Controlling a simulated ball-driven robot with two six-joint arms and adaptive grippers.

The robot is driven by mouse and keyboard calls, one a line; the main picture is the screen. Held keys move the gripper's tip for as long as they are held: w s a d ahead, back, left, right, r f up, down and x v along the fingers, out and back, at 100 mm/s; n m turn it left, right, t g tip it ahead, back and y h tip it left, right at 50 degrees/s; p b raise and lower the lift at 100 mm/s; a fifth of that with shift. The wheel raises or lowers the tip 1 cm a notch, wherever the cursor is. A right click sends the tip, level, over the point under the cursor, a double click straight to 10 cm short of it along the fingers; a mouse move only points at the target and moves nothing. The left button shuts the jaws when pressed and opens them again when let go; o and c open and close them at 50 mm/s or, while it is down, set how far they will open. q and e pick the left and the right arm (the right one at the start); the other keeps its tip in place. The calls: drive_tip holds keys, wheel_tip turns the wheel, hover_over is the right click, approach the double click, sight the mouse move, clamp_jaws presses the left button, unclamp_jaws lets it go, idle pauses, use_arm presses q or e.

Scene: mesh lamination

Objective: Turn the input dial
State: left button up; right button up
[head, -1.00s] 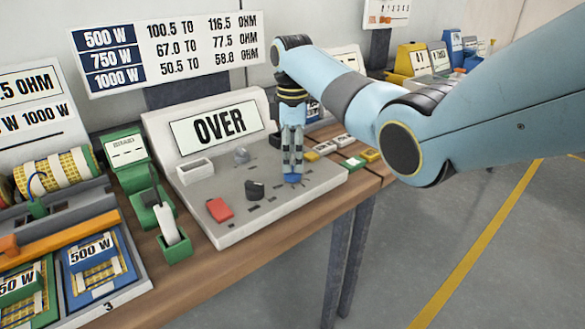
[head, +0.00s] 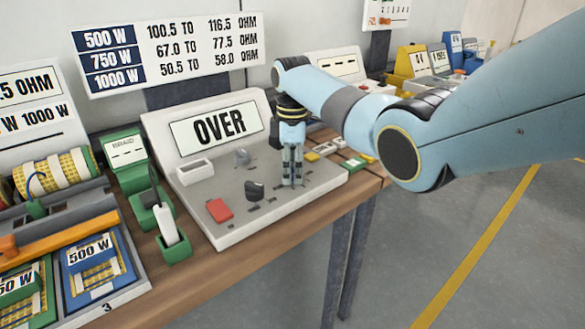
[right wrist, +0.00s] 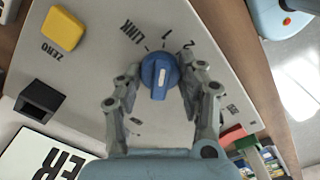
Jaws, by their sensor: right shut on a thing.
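The input dial shows in the right wrist view as a round blue knob (right wrist: 157,74) with a white mark. The labels LINK, 1 and 2 are printed around it. My right gripper (head: 291,184) points down at the right part of the sloping grey console (head: 235,232). In the right wrist view its two fingers (right wrist: 158,78) are on either side of the knob, shut on it. In the head view the fingers largely hide the knob. The console's display (head: 220,125) reads OVER. My left gripper is not in view.
A black knob (head: 255,191) and a red button (head: 219,210) sit on the console left of my gripper. Green holders (head: 175,249) stand to the left, and small coloured blocks (head: 325,148) lie to the right. The floor beyond the table is clear.

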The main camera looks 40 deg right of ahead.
sight(293, 166)
drive_tip(key=shift+r+m+p, duration=0.15)
drive_tip(key=shift+m+p, duration=1.35)
drive_tip(key=shift+p, duration=0.1)
drive_tip(key=shift+c, duration=0.2)
drive_tip(key=shift+m+p, duration=0.7)
drive_tip(key=shift+m, duration=0.5)
drive_tip(key=shift+m+p, duration=0.5)
drive_tip(key=shift+m, duration=0.8)
drive_tip(key=o, duration=1.1)
drive_tip(key=shift+o, duration=0.2)
wheel_tip(293, 166, up, 12)
